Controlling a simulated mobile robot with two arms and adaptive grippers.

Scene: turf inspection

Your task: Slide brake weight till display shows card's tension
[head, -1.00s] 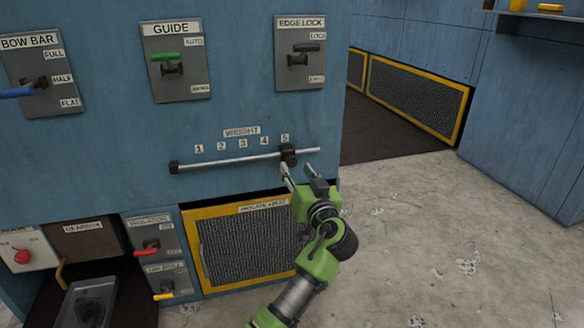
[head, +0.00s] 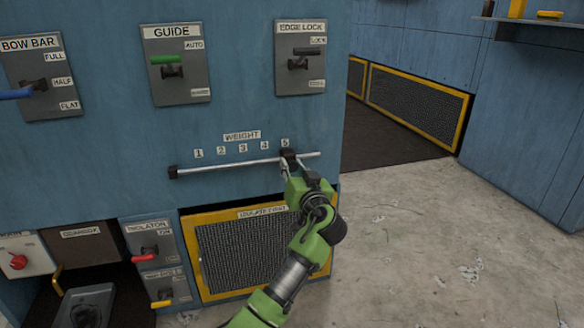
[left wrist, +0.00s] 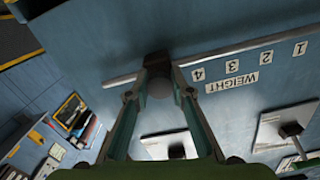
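The brake weight (head: 288,156) is a dark block on a metal rod (head: 225,167), under the 5 mark of the WEIGHT scale. My left gripper (head: 291,163) is at the weight, coming from below. In the left wrist view, its two fingers (left wrist: 162,72) lie either side of the weight (left wrist: 157,62) and its round knob (left wrist: 160,88). I cannot tell whether both fingers press on it. The WEIGHT label and marks (left wrist: 232,84) show beside it. My right gripper is in no view. I see no display or card.
Above are the BOW BAR (head: 38,80), GUIDE (head: 176,68) and EDGE LOCK (head: 300,60) levers. Below the rod is a yellow-framed mesh panel (head: 245,250), with an isolator switch (head: 147,250) beside it. Bare concrete floor (head: 430,230) is open on the right.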

